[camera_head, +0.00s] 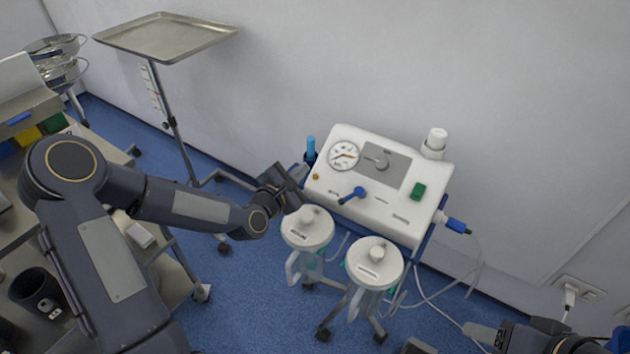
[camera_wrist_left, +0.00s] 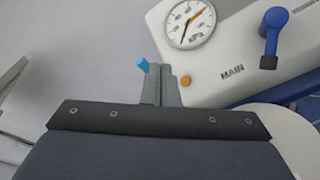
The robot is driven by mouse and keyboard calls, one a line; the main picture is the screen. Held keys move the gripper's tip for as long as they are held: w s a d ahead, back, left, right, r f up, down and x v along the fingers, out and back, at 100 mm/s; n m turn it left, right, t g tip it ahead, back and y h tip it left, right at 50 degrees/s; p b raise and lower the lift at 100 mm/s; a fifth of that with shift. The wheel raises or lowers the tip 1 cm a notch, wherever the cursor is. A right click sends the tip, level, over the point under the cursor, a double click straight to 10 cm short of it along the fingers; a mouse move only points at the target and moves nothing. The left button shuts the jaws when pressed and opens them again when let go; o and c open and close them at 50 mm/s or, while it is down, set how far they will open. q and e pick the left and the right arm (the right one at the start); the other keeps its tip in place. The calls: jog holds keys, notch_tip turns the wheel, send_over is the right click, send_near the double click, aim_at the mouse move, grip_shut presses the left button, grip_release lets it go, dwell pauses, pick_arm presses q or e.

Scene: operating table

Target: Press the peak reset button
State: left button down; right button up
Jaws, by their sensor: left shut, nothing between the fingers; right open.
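A small orange button (camera_head: 316,177) sits on the left end of the white suction unit's (camera_head: 420,227) front panel, below the pressure gauge (camera_head: 344,155). I take it for the peak reset button, as its label cannot be read. In the left wrist view the orange button (camera_wrist_left: 185,80) is just right of my fingertips. My left gripper (camera_head: 301,173) is shut and empty beside the unit's left end, and its closed fingers (camera_wrist_left: 162,80) show in the wrist view. Whether they touch the unit cannot be told. My right gripper (camera_head: 452,340) is open at the bottom right, partly cut off.
A blue lever (camera_head: 353,194) and a green switch (camera_head: 418,191) are on the same panel. Two lidded canisters (camera_head: 307,230) (camera_head: 374,264) hang in front of it. A blue-topped item (camera_head: 311,147) stands left of the unit. A metal tray stand (camera_head: 167,36) is at the back left.

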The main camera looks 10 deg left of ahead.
aim_at(315, 177)
pick_arm(q)
jog(key=shift+w+d+f+b, duration=0.15)
jog(key=shift+w+f+b, duration=0.35)
jog(key=shift+f, duration=0.2)
jog(key=shift+w+d+f+b, duration=0.2)
jog(key=shift+w+f+b, duration=0.3)
jog(key=shift+f, duration=0.25)
jog(key=shift+w+d+f+b, duration=0.15)
jog(key=shift+w+f+b, duration=0.3)
jog(key=shift+f, duration=0.25)
dwell(0.4)
jog(key=shift+w+d+f+b, duration=0.15)
jog(key=shift+f+b, duration=0.2)
jog(key=shift+b, duration=0.3)
